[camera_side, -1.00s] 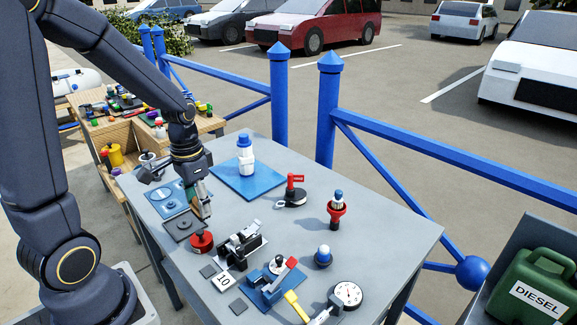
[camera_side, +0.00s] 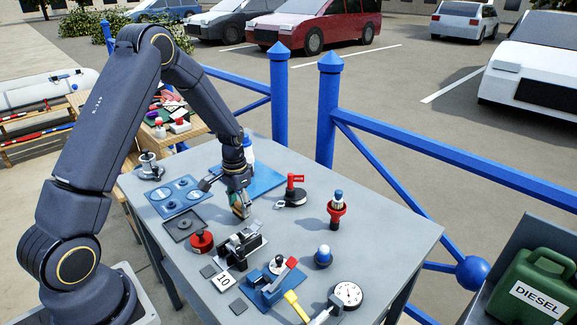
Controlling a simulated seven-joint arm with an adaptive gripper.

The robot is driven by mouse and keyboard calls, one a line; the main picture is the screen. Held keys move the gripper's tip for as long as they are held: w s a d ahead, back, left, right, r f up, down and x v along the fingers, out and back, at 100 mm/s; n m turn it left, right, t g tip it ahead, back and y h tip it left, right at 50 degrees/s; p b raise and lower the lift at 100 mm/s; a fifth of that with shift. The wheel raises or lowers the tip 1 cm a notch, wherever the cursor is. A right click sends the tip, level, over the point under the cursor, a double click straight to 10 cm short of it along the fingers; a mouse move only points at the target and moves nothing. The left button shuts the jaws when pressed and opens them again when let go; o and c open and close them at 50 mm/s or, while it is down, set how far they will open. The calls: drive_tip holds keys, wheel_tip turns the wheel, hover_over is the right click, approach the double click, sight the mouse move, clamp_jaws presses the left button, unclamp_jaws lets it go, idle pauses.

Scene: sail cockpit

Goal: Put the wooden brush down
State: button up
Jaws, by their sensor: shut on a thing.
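My gripper (camera_side: 238,192) points down over the middle of the grey table (camera_side: 400,228). It is shut on the wooden brush (camera_side: 240,210), whose small tan end shows below the fingers. The rest of the brush is hidden by the gripper. The brush is low over the table, just behind the black-and-silver mechanism. I cannot tell whether it touches the tabletop.
A blue mat (camera_side: 268,181) lies behind the gripper, with a white bottle partly hidden. A blue panel (camera_side: 176,196), a dark square tray (camera_side: 183,225) and a red knob (camera_side: 201,241) are left. A red-handled switch (camera_side: 292,192) is right. The mechanism (camera_side: 241,245) is in front.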

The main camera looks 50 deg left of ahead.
drive_tip(key=shift+f, duration=0.7)
drive_tip(key=shift+f, duration=0.1)
drive_tip(key=o, duration=1.1)
drive_tip(key=shift+o, duration=0.2)
